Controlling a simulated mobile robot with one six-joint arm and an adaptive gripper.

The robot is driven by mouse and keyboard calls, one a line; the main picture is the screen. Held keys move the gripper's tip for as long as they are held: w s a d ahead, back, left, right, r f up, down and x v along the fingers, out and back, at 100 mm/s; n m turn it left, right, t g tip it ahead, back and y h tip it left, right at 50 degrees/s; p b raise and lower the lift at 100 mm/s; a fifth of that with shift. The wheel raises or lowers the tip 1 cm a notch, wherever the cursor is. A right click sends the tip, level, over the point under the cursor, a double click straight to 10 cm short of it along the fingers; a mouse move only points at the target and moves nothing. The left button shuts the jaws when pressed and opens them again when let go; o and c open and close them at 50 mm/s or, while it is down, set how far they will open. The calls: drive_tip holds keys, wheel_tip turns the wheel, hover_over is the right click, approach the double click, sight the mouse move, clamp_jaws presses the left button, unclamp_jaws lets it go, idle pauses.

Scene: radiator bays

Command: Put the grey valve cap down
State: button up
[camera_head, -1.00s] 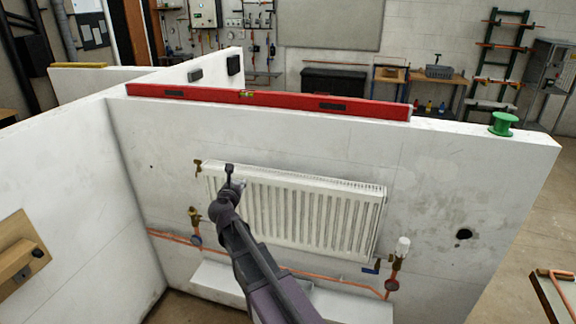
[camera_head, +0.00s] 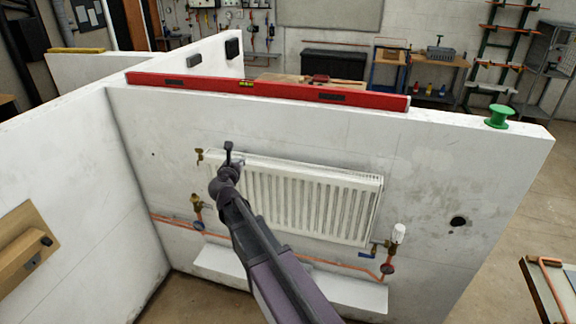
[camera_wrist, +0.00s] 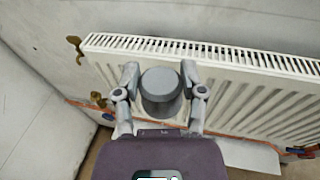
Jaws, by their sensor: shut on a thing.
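My gripper (camera_wrist: 160,80) is shut on the grey valve cap (camera_wrist: 160,92), a dark grey round piece held between its two fingers in the wrist view. In the head view my gripper (camera_head: 230,160) is in front of the upper left end of the white radiator (camera_head: 300,200), and the cap cannot be made out there. The radiator also shows behind the cap in the wrist view (camera_wrist: 225,60). I cannot tell how far the cap is from the radiator.
A red spirit level (camera_head: 290,90) and a green spool (camera_head: 499,116) stand on the wall top. A white ledge (camera_head: 345,290) lies below the radiator. Copper pipes with valves (camera_head: 388,268) run beneath it. A wooden board (camera_head: 25,245) is on the left wall.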

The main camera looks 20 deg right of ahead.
drive_tip(key=d, duration=0.2)
drive_tip(key=d+y, duration=0.1)
drive_tip(key=shift+s+d+n, duration=0.3)
drive_tip(key=shift+n, duration=0.1)
drive_tip(key=shift+w, duration=0.1)
drive_tip(key=w, duration=0.5)
drive_tip(key=w+f+b, duration=0.1)
drive_tip(key=w, duration=0.8)
drive_tip(key=shift+w+f, duration=0.2)
drive_tip(key=shift+w, duration=0.1)
drive_tip(key=shift+w, duration=0.5)
drive_tip(key=shift+w+f+b, duration=0.15)
drive_tip(key=shift+f+b, duration=0.2)
drive_tip(key=shift+b, duration=0.2)
drive_tip(key=shift+f+b, duration=1.45)
drive_tip(key=shift+f, duration=0.15)
